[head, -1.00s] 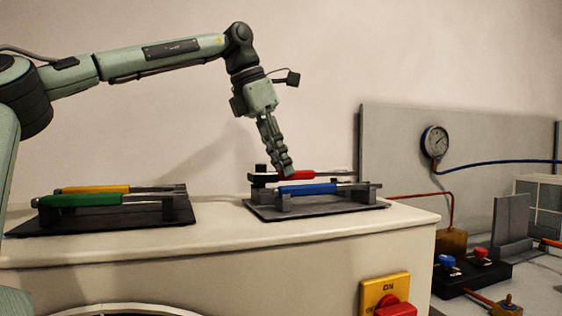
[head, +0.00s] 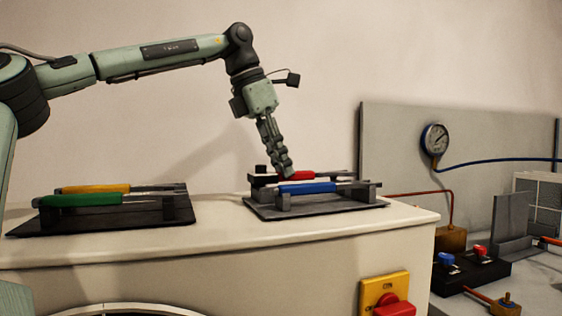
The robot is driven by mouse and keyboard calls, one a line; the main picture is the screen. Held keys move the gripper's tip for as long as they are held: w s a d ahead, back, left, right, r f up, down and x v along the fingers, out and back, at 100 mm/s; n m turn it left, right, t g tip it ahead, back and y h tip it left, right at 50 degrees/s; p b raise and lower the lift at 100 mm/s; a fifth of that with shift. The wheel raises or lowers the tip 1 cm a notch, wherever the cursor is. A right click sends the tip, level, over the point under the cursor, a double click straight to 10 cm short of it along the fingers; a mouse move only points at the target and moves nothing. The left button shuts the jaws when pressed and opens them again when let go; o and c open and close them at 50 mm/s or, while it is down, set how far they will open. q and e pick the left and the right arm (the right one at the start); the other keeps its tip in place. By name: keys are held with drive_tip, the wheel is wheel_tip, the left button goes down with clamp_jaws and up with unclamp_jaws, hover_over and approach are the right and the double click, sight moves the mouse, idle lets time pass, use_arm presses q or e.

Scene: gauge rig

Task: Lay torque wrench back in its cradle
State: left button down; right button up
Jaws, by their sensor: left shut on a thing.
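My left gripper (head: 286,173) points down over the right-hand rack and is shut on the red-handled wrench (head: 301,175). This wrench lies roughly level, its metal shaft reaching right, behind a blue-handled wrench (head: 308,188). The fingers hide part of the red handle, and the blue wrench and a post hide what is under it, so I cannot tell whether it rests in the rear supports. The blue wrench lies across the front supports of the dark rack base (head: 330,207). My right gripper is not in view.
A second dark rack (head: 120,220) on the left holds a green-handled wrench (head: 82,200) and a yellow-handled one (head: 92,189). The pale bench top (head: 225,222) between the racks is clear. A gauge (head: 435,139) is on the grey panel at right. A red switch (head: 394,309) sits on the bench front.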

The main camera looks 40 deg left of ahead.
use_arm(q)
drive_tip(key=shift+f, duration=0.55)
drive_tip(key=c, duration=1.4)
unclamp_jaws()
drive_tip(key=shift+o, duration=0.2)
drive_tip(key=v, duration=1.2)
